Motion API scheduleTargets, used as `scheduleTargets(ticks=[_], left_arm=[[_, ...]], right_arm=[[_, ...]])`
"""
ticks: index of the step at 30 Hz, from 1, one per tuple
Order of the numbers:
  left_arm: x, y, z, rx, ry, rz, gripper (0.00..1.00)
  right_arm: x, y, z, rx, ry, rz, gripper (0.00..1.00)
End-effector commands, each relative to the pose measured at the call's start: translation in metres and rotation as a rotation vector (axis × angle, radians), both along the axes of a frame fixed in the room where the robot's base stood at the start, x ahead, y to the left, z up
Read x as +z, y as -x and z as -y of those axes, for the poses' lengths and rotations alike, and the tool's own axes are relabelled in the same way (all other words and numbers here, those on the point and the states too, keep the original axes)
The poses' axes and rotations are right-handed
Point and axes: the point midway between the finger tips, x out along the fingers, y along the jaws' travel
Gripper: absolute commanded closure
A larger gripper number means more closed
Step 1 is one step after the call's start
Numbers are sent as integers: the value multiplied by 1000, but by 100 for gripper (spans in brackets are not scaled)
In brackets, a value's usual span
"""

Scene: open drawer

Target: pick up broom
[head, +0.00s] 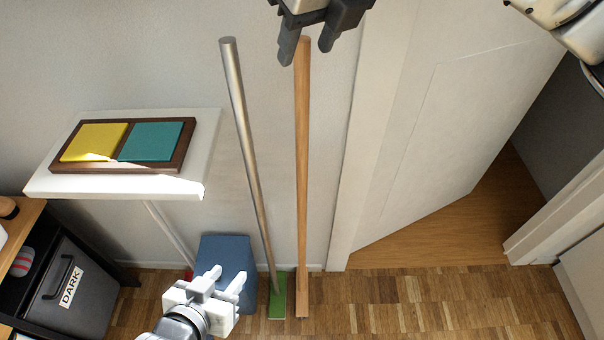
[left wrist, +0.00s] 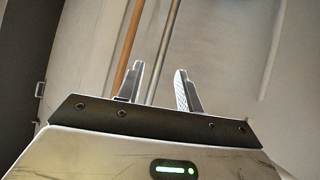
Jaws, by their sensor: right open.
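A wooden pole (head: 302,170) leans upright against the wall. Beside it a grey metal pole (head: 247,150) ends low at a green flat head (head: 277,304). I cannot tell for sure which is the broom; no head shows on the wooden pole. My right gripper (head: 308,46) is open at the wooden pole's top, which shows between its fingers; contact is unclear. My left gripper (head: 228,284) is low, left of the green head, open and empty. In the left wrist view, the wooden pole (left wrist: 131,48) and the metal pole (left wrist: 164,50) pass behind its fingers (left wrist: 160,82).
A white shelf (head: 195,188) with a wooden tray of yellow and teal squares is at left. A blue bin (head: 225,250) stands behind my left gripper. A white door (head: 420,150) and open floor are at right.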

Motion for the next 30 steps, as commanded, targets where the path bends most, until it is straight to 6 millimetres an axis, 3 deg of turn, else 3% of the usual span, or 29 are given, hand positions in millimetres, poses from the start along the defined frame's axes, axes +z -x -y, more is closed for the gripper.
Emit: scheduleTargets(ticks=[6, 10, 19, 20, 24, 30], left_arm=[[11, -1, -2, -5, -19, 3, 64], [8, 0, -3, -8, -27, -3, 64], [4, 1, -3, -10, -31, -10, 64], [4, 1, -3, -10, -31, -10, 64], [5, 1, -3, -9, -30, -8, 64], [6, 0, -3, -10, -29, -4, 64]], right_arm=[[-22, -19, -4, -1, 1, -5, 53], [-38, -24, -8, 0, 0, -4, 53], [-43, -26, -9, 0, -1, -1, 53], [-43, -26, -9, 0, -1, -1, 59], [-43, -26, -9, 0, -1, -1, 98], [-41, -27, -9, 0, -2, 2, 100]])
